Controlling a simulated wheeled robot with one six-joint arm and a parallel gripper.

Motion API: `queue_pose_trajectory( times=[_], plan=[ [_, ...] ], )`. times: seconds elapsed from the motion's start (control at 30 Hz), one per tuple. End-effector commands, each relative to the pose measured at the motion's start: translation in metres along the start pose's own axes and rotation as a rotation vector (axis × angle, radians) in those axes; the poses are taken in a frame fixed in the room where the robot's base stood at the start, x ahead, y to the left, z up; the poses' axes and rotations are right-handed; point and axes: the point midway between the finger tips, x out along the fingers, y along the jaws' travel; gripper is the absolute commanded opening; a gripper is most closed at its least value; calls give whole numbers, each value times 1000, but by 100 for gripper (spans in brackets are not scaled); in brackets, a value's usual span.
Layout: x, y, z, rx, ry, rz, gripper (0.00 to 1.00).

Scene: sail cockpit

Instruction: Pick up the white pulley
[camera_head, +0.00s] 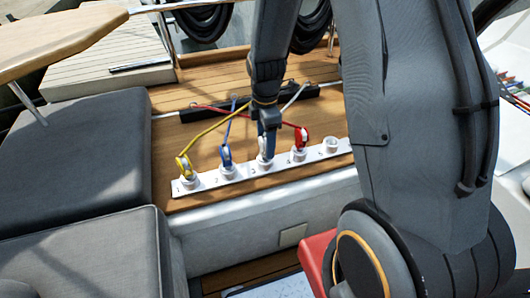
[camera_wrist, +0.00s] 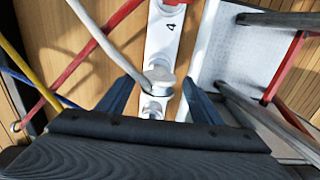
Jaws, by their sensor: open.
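The white pulley (camera_wrist: 160,77) stands in the middle holder of a white strip (camera_head: 240,181), with a pale rope running from it. In the head view my gripper (camera_head: 268,142) reaches down over that holder and hides most of the pulley. In the wrist view the blue fingers of my gripper (camera_wrist: 158,88) are open, one on each side of the pulley. Gaps show between the fingers and the pulley, and I see no grip on it.
A yellow pulley (camera_head: 184,168) and a blue pulley (camera_head: 226,159) stand to the left on the strip. A red pulley (camera_head: 300,142) stands to the right, beside an empty holder (camera_head: 331,146). Coloured ropes cross behind. Grey cushions (camera_head: 90,145) lie at the left.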

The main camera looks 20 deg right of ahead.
Motion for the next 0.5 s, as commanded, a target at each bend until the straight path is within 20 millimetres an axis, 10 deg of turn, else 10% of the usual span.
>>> queue_pose_trajectory(
  times=[0.5],
  plan=[
    [41, 1, -2, 1, 0, 0, 60]
  ],
)
